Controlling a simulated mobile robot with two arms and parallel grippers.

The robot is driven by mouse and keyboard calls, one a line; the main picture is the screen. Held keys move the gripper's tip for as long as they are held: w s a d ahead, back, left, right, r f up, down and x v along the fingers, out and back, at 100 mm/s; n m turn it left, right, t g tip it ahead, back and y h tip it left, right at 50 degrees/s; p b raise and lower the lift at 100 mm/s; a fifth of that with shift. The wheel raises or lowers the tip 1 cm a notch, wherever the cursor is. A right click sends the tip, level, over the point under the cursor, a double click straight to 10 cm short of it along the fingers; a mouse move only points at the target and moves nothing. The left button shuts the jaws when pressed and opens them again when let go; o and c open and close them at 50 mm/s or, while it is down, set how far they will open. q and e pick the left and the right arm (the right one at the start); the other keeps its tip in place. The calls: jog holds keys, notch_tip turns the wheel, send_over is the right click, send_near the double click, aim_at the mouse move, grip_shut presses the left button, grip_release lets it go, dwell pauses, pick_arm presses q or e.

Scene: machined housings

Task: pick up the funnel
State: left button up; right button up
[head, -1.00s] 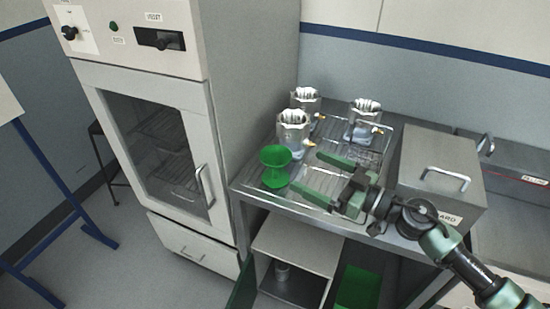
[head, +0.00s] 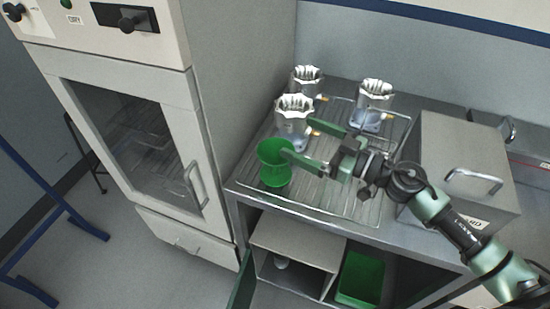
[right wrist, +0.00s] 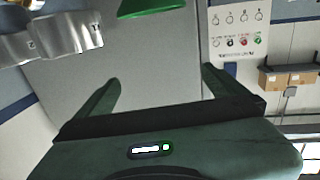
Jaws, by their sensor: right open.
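A green piece, likely the funnel (right wrist: 150,7), is cut off by the top edge there. My left gripper is not in view.
Three silver machined housings (head: 293,110) stand behind the funnel on the rack tray (head: 340,200). A grey box with a handle (head: 462,165) is at the right. A tall oven-like cabinet (head: 235,90) borders the left. A green bin (head: 360,278) sits on the shelf below.

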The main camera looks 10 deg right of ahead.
jog(key=f, duration=0.1)
jog(key=b, duration=0.8)
send_near(277, 151)
jog(key=shift+x, duration=1.1)
jog(key=p+x, duration=0.1)
jog(key=x, duration=0.5)
jog(key=shift+w+a+p, duration=0.25)
jog(key=shift+a+p, duration=0.05)
jog(key=shift+p, duration=0.1)
jog(key=shift+w+a+f, duration=0.1)
jog(key=shift+w+a, duration=0.3)
jog(key=shift+w, duration=0.05)
jog(key=c, duration=1.1)
